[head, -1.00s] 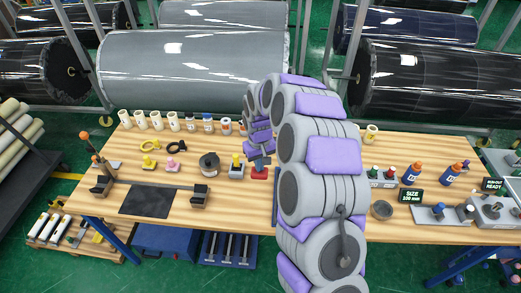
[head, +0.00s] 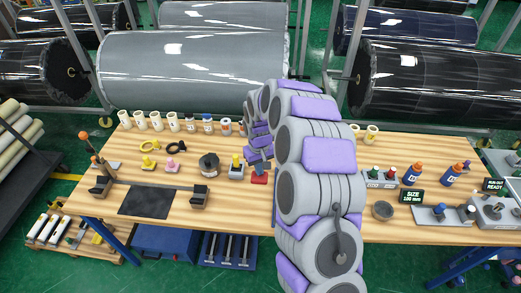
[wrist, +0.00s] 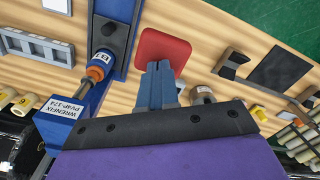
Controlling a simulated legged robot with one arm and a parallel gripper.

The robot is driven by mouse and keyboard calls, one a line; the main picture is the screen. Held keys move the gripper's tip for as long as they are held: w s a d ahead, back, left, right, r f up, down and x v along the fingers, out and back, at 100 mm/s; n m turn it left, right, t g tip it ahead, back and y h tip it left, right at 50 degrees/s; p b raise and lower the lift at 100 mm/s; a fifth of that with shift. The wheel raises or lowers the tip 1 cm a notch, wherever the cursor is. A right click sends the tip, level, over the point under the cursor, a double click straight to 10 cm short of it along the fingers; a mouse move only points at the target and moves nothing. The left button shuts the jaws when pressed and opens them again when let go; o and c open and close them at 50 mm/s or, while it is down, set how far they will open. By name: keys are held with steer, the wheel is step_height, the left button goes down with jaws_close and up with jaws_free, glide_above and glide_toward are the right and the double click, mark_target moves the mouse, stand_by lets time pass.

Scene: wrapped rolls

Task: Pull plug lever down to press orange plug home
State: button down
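In the wrist view, my gripper (wrist: 158,72) has blue fingers close together, with nothing visible between them. They overlap a red block (wrist: 163,48) in the picture; the gap is unclear. The red block also shows in the head view (head: 259,177), just below my gripper (head: 258,155). An orange ringed part, possibly the orange plug (wrist: 98,68), lies left of the fingers, at the end of a metal rod beside a blue plate (wrist: 128,12). A dark piece (wrist: 108,30) sits on that plate; I cannot tell whether it is the plug lever. My arm hides this station in the head view.
A lever with an orange knob (head: 83,135) stands at the bench's left end. Yellow, pink and grey parts stand left of the red block. A blue box labelled WRENEFIX (wrist: 60,110) is left in the wrist view. Bottles (head: 412,174) and fixtures stand right of my arm.

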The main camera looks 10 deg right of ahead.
steer(key=shift+w+f+b, duration=0.15)
steer(key=shift+f+b, duration=0.15)
steer(key=shift+f, duration=0.95)
steer(key=shift+d+f+b, duration=0.1)
steer(key=shift+f+b, duration=0.25)
steer(key=shift+f, duration=1.15)
steer(key=shift+w+r, duration=0.15)
steer(key=shift+r, duration=0.55)
step_height(320, 180, up, 19)
steer(key=p, duration=0.3)
stand_by(0.9)
